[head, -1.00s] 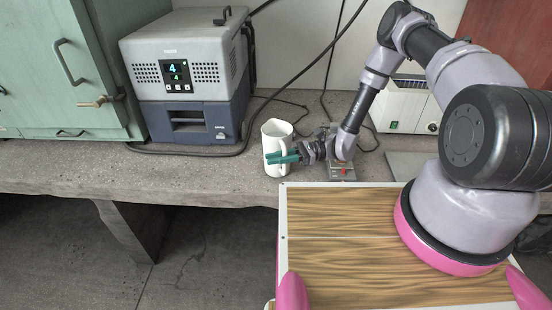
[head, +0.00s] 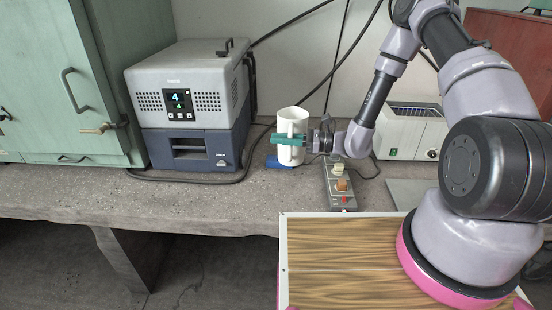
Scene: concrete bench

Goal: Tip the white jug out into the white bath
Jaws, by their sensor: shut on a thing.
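The white jug (head: 297,117) is upright in the head view, left of the arm.
A grey and blue instrument (head: 187,105) with a lit display stands left of the jug. A small blue pad (head: 277,162) lies beneath the jug. A switch box (head: 340,186) is on the bench to the right. Black cables hang and run behind. Bench front left is clear.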

